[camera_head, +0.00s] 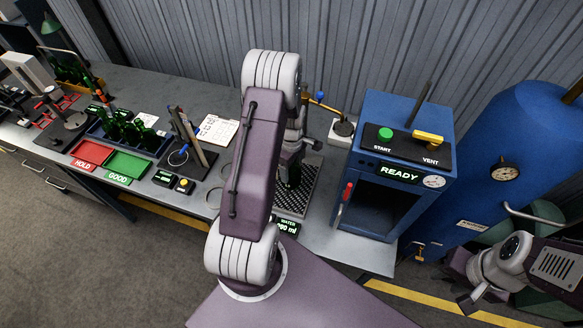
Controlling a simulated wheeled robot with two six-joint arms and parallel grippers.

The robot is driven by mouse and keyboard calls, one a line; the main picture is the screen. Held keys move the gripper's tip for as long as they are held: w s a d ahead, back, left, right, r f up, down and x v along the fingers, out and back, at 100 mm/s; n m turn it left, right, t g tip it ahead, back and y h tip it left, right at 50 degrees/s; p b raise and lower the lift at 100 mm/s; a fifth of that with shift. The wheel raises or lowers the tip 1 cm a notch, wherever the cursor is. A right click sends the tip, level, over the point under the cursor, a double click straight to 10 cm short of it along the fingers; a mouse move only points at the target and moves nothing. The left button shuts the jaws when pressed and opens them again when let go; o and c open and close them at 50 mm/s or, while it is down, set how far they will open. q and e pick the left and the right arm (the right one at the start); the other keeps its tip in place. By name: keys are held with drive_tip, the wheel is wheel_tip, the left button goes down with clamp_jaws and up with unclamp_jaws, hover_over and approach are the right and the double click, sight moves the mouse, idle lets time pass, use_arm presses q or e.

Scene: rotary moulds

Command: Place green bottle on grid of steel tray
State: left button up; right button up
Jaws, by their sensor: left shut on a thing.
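The green bottle (293,178) is dark and mostly hidden by my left arm and gripper. My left gripper (292,160) is shut on it and holds it upright over the steel tray. The tray's perforated grid (308,186) shows to the right of the bottle and below it. I cannot tell whether the bottle's base touches the grid. My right gripper (468,297) is at the lower right, away from the bench; its jaws are too unclear to read.
A blue READY chamber (404,150) with its door ajar stands right of the tray. A water display (286,224) sits in front of the tray. Left are a red HOLD tray (92,152), a green GOOD tray (128,164) and a blue crate (150,146) of green bottles.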

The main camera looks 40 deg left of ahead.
use_arm(q)
drive_tip(key=o, duration=1.8)
drive_tip(key=shift+s, duration=0.1)
drive_tip(key=shift+c, duration=0.2)
drive_tip(key=shift+r, duration=0.25)
wheel_tip(320, 180, up, 10)
drive_tip(key=shift+r+b, duration=0.25)
drive_tip(key=shift+b, duration=0.85)
drive_tip(key=shift+r, duration=0.6)
